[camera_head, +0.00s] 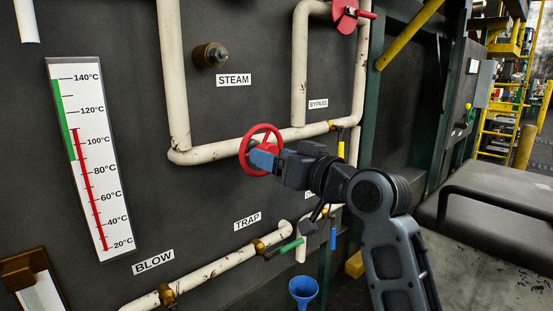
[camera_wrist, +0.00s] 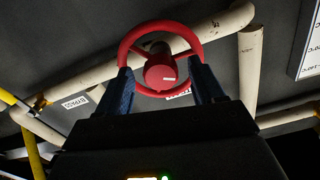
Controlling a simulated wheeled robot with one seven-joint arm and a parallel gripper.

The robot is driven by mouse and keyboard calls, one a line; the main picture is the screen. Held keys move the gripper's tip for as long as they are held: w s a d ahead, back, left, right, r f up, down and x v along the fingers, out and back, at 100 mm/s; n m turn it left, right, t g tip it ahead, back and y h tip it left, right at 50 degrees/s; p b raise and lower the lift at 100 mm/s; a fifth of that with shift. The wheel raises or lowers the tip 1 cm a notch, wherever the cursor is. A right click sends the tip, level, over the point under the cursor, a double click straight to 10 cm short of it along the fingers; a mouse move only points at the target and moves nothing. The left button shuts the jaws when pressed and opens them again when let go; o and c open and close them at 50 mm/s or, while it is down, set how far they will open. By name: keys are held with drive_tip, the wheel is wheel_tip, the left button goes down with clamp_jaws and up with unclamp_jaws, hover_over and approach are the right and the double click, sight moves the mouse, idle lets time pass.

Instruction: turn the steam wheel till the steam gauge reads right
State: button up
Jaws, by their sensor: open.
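A red handwheel (camera_head: 248,146) sits on the cream pipe, below and right of the STEAM label (camera_head: 233,80). Its red rim (camera_wrist: 123,52) and hub (camera_wrist: 160,70) also show in the wrist view. My gripper (camera_head: 262,158) is at the wheel with its blue fingers open. In the wrist view my gripper (camera_wrist: 161,75) has one finger on each side of the wheel's lower part; I cannot tell whether they touch the rim. The gauge (camera_head: 91,200) is a white thermometer-like scale. Its red bar ends a little above 100°C, beside the lower part of a green band.
A brass stub (camera_head: 210,55) projects above the STEAM label. Another red handle (camera_head: 346,14) is at the top right, above the BYPASS label (camera_head: 318,104). Lower pipes carry a green lever (camera_head: 291,246) and a blue lever (camera_head: 333,238). A blue funnel (camera_head: 303,288) stands below.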

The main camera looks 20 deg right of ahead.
drive_tip(key=v, duration=0.8)
drive_tip(key=shift+b, duration=0.35)
drive_tip(key=shift+w, duration=0.1)
drive_tip(key=s+f+m+g+h+p, duration=0.1)
drive_tip(key=s+f+m+h, duration=0.15)
drive_tip(key=s+f, duration=0.65)
drive_tip(key=s+f+m+h, duration=0.1)
drive_tip(key=s+f+h, duration=0.2)
drive_tip(key=s+f, duration=0.65)
drive_tip(key=s+a+f+n, duration=0.1)
drive_tip(key=s, duration=1.1)
drive_tip(key=s+a+f+n+g+p, duration=0.1)
drive_tip(key=s+f, duration=0.1)
drive_tip(key=s, duration=1)
drive_tip(key=shift+a+f, duration=0.15)
drive_tip(key=shift+a, duration=0.05)
idle(2.3)
